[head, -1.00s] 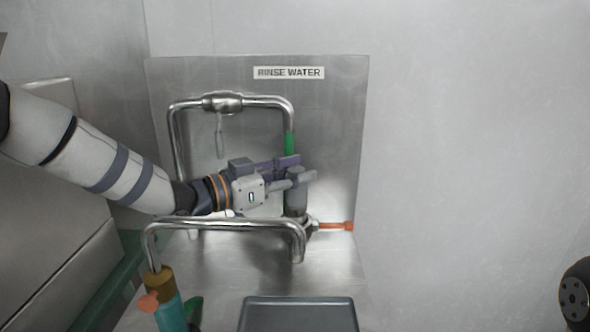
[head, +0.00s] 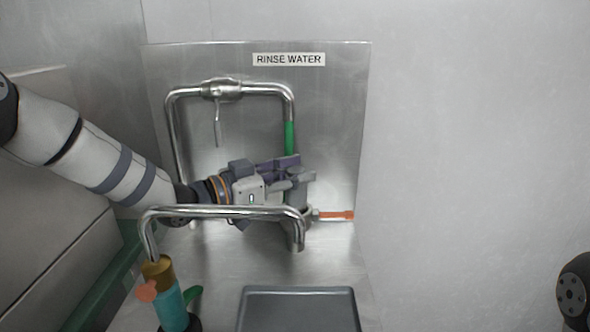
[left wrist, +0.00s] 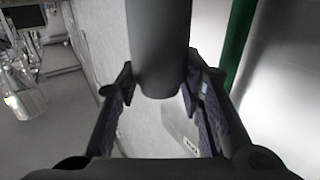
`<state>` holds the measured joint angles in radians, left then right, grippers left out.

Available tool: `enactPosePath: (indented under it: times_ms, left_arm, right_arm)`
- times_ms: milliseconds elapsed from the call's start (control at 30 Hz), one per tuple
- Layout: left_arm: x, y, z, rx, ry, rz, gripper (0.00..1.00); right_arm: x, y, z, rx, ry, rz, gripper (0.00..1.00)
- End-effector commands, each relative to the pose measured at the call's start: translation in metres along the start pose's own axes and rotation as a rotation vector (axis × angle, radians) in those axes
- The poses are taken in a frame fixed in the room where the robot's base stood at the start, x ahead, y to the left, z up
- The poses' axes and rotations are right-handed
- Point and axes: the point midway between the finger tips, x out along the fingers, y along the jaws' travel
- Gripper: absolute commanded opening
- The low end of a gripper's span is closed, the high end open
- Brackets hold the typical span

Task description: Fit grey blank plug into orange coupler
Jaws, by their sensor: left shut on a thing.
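My left gripper (head: 296,170) is shut on the grey blank plug (head: 298,192), a grey cylinder held roughly upright. In the left wrist view the plug (left wrist: 158,45) sits between the two fingers. The orange coupler part (head: 337,215) shows as an orange bar sticking out to the right from a small metal fitting (head: 310,213). The plug's lower end is right by this fitting, behind the front bent pipe. I cannot tell whether it is inside the coupler.
A bent steel pipe (head: 220,211) crosses just in front of the plug. Another pipe with a valve (head: 222,90) and green sleeve (head: 290,138) rises behind. A teal cylinder (head: 171,309) stands front left, a grey tray (head: 299,290) front centre.

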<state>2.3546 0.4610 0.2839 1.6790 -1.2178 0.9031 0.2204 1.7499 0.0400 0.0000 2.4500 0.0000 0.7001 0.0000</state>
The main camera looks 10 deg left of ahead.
Motion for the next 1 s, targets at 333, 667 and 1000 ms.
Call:
enactPosePath:
  times_ms: [333, 667, 1000]
  left_arm:
    - [0.0, 0.0, 0.004, 0.001, 0.004, 0.0, 0.5]
    - [-0.001, 0.0, 0.007, 0.0, -0.002, 0.0, 0.58]
    - [-0.062, -0.001, 0.005, 0.0, 0.003, -0.002, 0.58]
  right_arm:
    - [0.002, 0.0, 0.001, 0.0, -0.005, 0.0, 0.4]
    - [0.002, 0.0, 0.001, 0.0, -0.006, 0.0, 0.4]
    - [0.002, 0.0, 0.001, 0.0, -0.006, 0.0, 0.4]
